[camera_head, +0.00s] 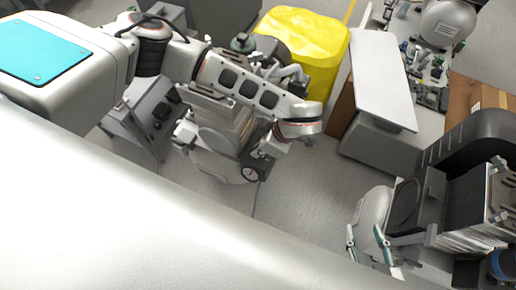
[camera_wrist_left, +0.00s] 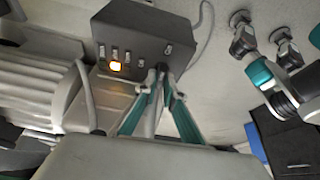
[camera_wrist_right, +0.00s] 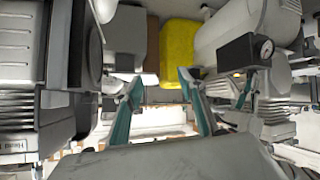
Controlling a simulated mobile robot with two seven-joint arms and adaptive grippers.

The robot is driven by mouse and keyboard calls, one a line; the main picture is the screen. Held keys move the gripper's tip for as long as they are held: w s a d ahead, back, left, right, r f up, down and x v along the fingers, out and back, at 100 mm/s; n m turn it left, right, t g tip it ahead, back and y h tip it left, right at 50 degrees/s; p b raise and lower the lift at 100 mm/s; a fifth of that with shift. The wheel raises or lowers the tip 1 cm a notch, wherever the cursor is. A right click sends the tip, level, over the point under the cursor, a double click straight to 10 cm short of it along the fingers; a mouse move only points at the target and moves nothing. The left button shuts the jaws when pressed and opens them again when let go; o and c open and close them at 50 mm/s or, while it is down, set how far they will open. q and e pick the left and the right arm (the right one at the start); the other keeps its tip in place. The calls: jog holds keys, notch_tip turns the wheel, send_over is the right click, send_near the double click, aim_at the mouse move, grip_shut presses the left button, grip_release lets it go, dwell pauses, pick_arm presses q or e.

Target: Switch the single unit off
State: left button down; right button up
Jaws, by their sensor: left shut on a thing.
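In the left wrist view a dark grey control box (camera_wrist_left: 135,32) carries a row of small switches and a lit orange lamp (camera_wrist_left: 116,66). My left gripper (camera_wrist_left: 162,72) has its teal fingertips together at the box's lower edge, closed on a small switch lever whose shape they mostly hide. In the head view my left arm reaches over a pale compressor unit (camera_head: 222,140) with a round gauge (camera_head: 250,174); the fingertips are not clear there. My right gripper (camera_wrist_right: 160,80) is open and empty, with its fingers apart; it also shows in the head view (camera_head: 368,240).
A yellow covered bin (camera_head: 305,45) stands behind the unit. A white-topped grey cabinet (camera_head: 382,80) is at the right. Dark ribbed equipment (camera_head: 470,190) stands close to my right gripper. Grey floor (camera_head: 300,200) between the units is clear.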

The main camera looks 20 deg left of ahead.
pick_arm(q)
jog(key=shift+w+r+n, duration=0.1)
jog(key=shift+r+n, duration=0.1)
jog(key=shift+n, duration=0.1)
jog(key=shift+w+r+n+g+p, duration=0.1)
jog(key=shift+n+g+p, duration=0.3)
jog(key=shift+n+p, duration=0.4)
jog(key=n+g+p, duration=0.1)
jog(key=n, duration=0.2)
jog(key=shift+n+h+p, duration=0.3)
jog(key=shift+h, duration=0.1)
jog(key=n+g+h+p, duration=0.1)
jog(key=n, duration=0.2)
jog(key=shift+w+n, duration=0.1)
jog(key=shift+n, duration=0.2)
jog(key=n+g+h+p, duration=0.1)
jog(key=n+p, duration=0.1)
jog(key=n, duration=0.2)
jog(key=shift+a, duration=0.1)
jog(key=shift+a+f+n+h+p, duration=0.15)
jog(key=shift+n+h+p, duration=0.35)
jog(key=shift+n, duration=0.7)
jog(key=shift+f+n+h, duration=0.1)
jog(key=shift+n+h, duration=0.2)
jog(key=shift+n, duration=0.4)
pick_arm(e)
jog(key=shift+s+d+r+m+h, duration=0.3)
jog(key=shift+s+d+r, duration=0.3)
jog(key=shift+d+r, duration=0.15)
